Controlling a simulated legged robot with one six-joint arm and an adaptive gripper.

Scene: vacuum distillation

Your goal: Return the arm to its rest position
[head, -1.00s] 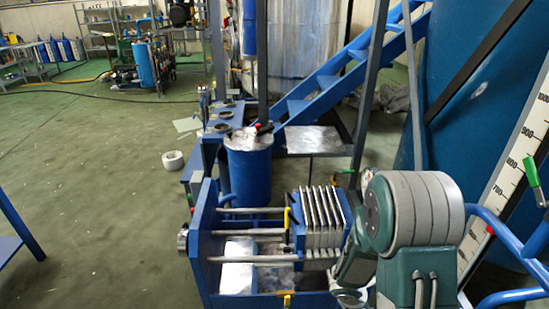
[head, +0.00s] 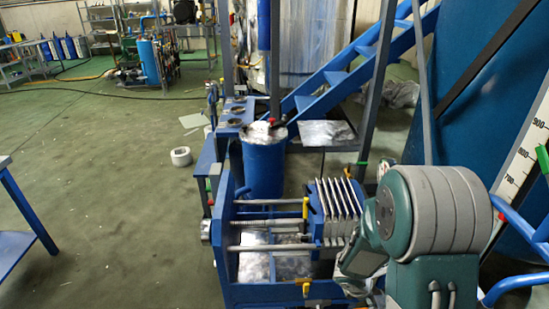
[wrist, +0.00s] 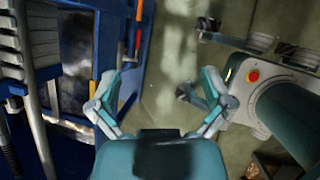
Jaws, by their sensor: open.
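My gripper (wrist: 160,98) shows in the wrist view with its two teal and grey fingers spread wide apart. Nothing is between them. Green floor lies beyond the fingertips. The blue frame of the filter press (wrist: 80,85) is close on the left of the fingers. Part of my own body shows on the right. In the head view my folded arm stands at the lower right, in front of the filter press plates (head: 337,208). My gripper is hidden there.
The blue press frame (head: 222,240) stands low in front, with a blue barrel (head: 263,170) behind it. Blue stairs (head: 345,70) rise behind. A large blue tank (head: 480,120) is at the right. A blue table (head: 30,215) is at the left edge. Open green floor lies between.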

